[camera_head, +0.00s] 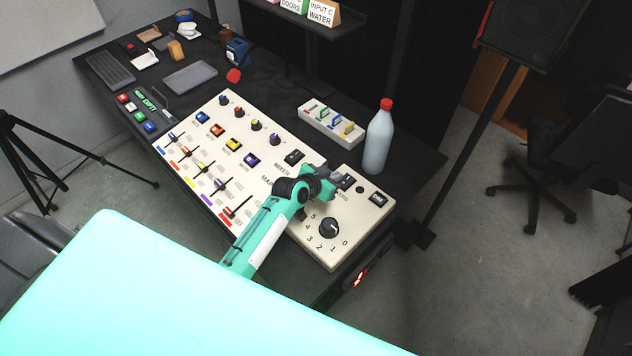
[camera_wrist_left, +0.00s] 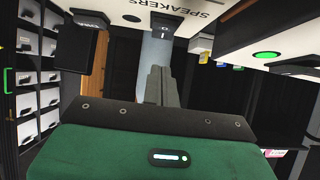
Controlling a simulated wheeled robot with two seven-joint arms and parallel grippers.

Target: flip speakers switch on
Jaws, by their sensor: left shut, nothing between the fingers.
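The beige control panel (camera_head: 350,235) stands on the dark desk's near right end. A black rocker switch (camera_head: 347,181) sits at its back edge, with partly hidden lettering beside it. In the left wrist view, the upside-down SPEAKERS label (camera_wrist_left: 180,13) is beside a black switch (camera_wrist_left: 162,24). A dark round lamp (camera_head: 360,190) is beside the switch. My left gripper (camera_head: 333,184) is shut and empty, over the panel close to the switch. Its closed grey fingers (camera_wrist_left: 160,84) point toward it in the wrist view; contact cannot be told. My right gripper is out of view.
A second switch (camera_head: 377,199) and a round dial (camera_head: 329,228) are on the same panel. The mixer (camera_head: 222,140) with sliders and knobs adjoins it. A white bottle (camera_head: 378,142) with a red cap stands just behind. A green lamp (camera_wrist_left: 265,55) is lit in the wrist view.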

